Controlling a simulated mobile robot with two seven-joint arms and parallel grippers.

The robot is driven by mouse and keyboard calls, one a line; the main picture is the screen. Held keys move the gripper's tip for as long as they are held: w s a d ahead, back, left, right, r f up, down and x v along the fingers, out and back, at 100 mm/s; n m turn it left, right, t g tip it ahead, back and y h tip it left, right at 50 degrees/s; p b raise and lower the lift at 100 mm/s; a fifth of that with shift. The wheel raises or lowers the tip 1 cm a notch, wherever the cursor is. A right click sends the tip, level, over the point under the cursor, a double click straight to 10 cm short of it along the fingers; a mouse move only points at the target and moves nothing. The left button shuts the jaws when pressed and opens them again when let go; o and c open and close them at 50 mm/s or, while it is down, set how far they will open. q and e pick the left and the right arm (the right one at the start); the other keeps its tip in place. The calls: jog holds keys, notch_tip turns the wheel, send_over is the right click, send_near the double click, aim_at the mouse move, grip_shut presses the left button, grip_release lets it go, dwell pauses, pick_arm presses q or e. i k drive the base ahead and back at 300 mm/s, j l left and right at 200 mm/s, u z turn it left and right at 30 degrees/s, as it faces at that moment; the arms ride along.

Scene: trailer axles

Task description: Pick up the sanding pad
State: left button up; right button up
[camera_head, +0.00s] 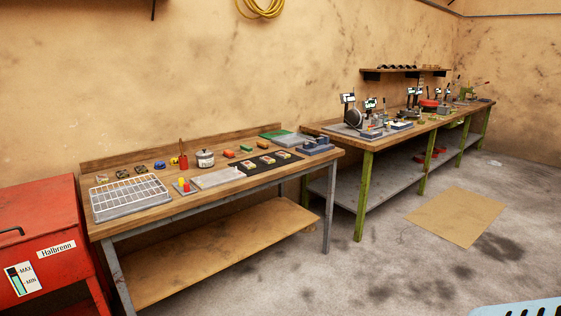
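Neither of my grippers is in view. The near workbench (165,211) has a wooden top and a lower wooden shelf.
The bench also holds a wire-grid tray (130,197), a lidded pot (205,159), a black mat (268,163) and a green tray (287,138). A red cabinet (45,235) stands at left, a green-legged bench (365,147) at right. The floor in front is open.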

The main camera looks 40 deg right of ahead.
aim_at(229, 153)
jog(key=i+l+z, duration=0.25)
jog(key=i+l, duration=0.15)
jog(key=i+l+z, duration=0.2)
jog(key=i+l, duration=0.25)
jog(key=i+l+z, duration=0.25)
jog(key=i, duration=0.2)
jog(key=i+l+z, duration=0.2)
jog(key=i, duration=0.3)
jog(key=l, duration=0.1)
